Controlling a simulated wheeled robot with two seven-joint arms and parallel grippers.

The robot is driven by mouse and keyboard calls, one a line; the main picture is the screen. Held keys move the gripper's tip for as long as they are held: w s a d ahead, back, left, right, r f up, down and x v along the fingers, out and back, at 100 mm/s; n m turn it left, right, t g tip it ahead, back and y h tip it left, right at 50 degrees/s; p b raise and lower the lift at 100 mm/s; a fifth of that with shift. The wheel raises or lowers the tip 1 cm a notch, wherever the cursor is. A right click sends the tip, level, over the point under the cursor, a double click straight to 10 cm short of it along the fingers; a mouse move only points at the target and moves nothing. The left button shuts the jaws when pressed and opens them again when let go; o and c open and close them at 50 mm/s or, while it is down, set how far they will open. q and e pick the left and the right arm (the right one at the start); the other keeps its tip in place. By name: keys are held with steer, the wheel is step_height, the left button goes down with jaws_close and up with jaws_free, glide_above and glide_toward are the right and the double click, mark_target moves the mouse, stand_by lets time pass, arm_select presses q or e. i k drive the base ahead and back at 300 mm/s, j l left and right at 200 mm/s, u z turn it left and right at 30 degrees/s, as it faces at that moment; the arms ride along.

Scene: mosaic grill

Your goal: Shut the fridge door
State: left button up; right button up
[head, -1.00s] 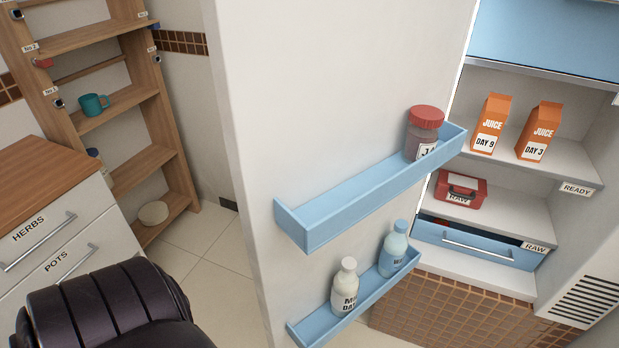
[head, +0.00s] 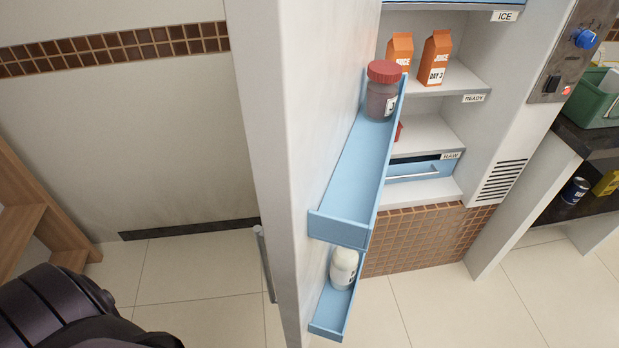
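The fridge door (head: 262,110) stands open and is seen nearly edge-on in the head view. Its inner side faces right and carries two blue shelves. The upper shelf (head: 345,185) holds a red-lidded jar (head: 382,92); the lower shelf (head: 328,312) holds a white bottle (head: 343,268). The door's bar handle (head: 265,262) shows on the outer side, to the left. The open fridge (head: 480,130) is behind the door to the right. A dark part of my arm shows at the lower left. Neither gripper is in view.
Juice cartons (head: 437,58) stand on a fridge shelf, with a blue drawer (head: 418,170) below. A wooden shelf unit (head: 28,215) is at the left. A dark counter (head: 590,140) with a green crate (head: 598,100) is at the right. Tiled floor (head: 190,290) is clear left of the door.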

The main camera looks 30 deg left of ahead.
mark_target(319, 168)
steer(key=i+j+z, duration=0.1)
steer(key=j, duration=0.35)
steer(key=i+j+z, duration=0.1)
steer(key=j, duration=0.4)
steer(key=i+j+z, duration=0.1)
steer(key=j, duration=0.35)
